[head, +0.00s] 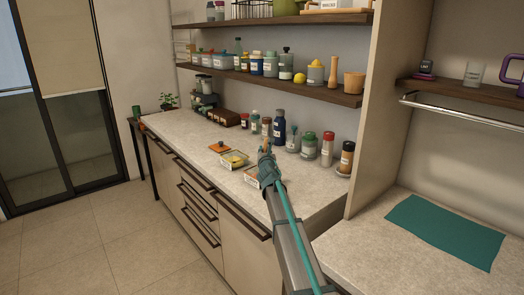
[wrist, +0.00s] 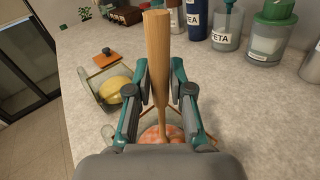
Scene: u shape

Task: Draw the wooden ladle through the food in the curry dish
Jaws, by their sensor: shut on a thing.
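The wooden ladle (wrist: 157,50) stands roughly upright, its handle rising between my fingers in the wrist view. My gripper (wrist: 161,85) is shut on this handle, one teal-and-grey finger on each side. Below it is the curry dish with orange-red food (wrist: 152,134); the ladle's lower end reaches down to the food, and its bowl is hidden by the food and my gripper body. In the head view my gripper (head: 267,165) is over the counter, and the curry dish (head: 253,178) shows just left of it, partly covered.
A glass dish with a yellow item (wrist: 112,92) stands left of the curry dish. An orange lid or board with a dark knob (wrist: 105,57) lies behind it. Bottles and jars (head: 309,145) line the counter's back. A shelf (head: 300,88) hangs above. The front counter edge is close.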

